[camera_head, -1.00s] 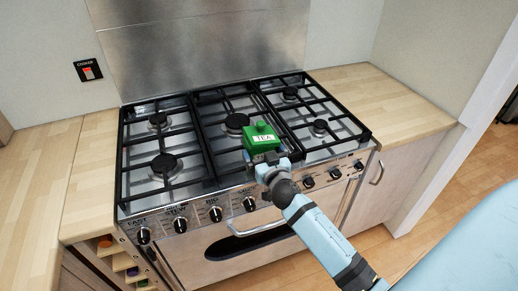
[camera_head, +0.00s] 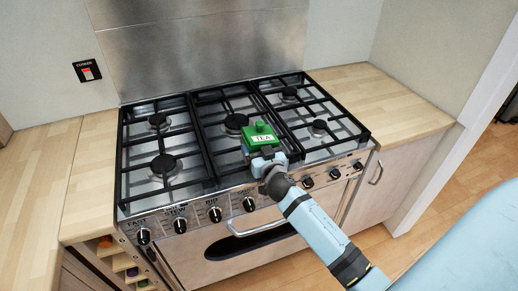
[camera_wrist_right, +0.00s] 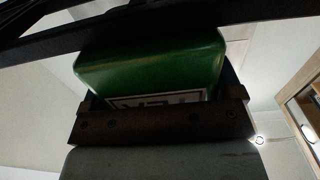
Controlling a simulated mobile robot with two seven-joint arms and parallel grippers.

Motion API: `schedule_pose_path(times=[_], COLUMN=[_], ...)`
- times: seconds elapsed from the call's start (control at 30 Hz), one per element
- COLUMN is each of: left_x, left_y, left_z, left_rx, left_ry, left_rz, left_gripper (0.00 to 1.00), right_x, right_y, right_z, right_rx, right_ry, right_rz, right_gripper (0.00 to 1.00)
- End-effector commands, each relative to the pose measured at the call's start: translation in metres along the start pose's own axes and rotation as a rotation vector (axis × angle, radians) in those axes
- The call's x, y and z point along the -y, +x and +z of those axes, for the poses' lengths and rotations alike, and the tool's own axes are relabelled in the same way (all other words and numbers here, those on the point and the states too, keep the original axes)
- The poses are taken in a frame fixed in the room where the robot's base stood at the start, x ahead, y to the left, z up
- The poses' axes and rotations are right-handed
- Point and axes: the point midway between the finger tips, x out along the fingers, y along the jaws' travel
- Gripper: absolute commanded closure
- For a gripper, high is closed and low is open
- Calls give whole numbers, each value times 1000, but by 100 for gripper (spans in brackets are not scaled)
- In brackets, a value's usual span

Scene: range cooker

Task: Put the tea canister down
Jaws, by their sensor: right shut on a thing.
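The green tea canister (camera_head: 264,135) has a white TEA label and a knob on its lid. It is upright above the front middle part of the range cooker's hob. My right gripper (camera_head: 266,158) is shut on the canister from the front side. The canister (camera_wrist_right: 150,62) also shows close up in the right wrist view, with part of its label visible, against the right gripper (camera_wrist_right: 165,118). I cannot tell whether its base touches the hob grates; the gripper hides it. My left gripper is not in view.
The hob (camera_head: 165,165) has black grates and several burners. Bare wooden worktops lie to the left (camera_head: 40,180) and right (camera_head: 385,105). A row of knobs (camera_head: 215,214) and an oven handle (camera_head: 262,230) run along the cooker's front.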

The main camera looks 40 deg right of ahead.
Motion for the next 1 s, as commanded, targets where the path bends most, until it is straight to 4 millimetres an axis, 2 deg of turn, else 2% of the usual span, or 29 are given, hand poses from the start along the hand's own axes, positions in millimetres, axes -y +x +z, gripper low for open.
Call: schedule_pose_path(times=[0.27,0.7,0.83,1.0], left_x=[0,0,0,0], left_y=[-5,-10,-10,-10], left_z=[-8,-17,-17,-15], left_rx=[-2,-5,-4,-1], left_ry=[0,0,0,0], left_rz=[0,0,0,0], left_gripper=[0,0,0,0], right_x=[0,0,0,0], right_y=[0,0,0,0], right_z=[-39,-156,-179,-195], right_rx=[-8,-9,-8,-5], right_ry=[0,1,1,1], right_rz=[-2,-2,-2,-1], right_gripper=[58,58,58,58])
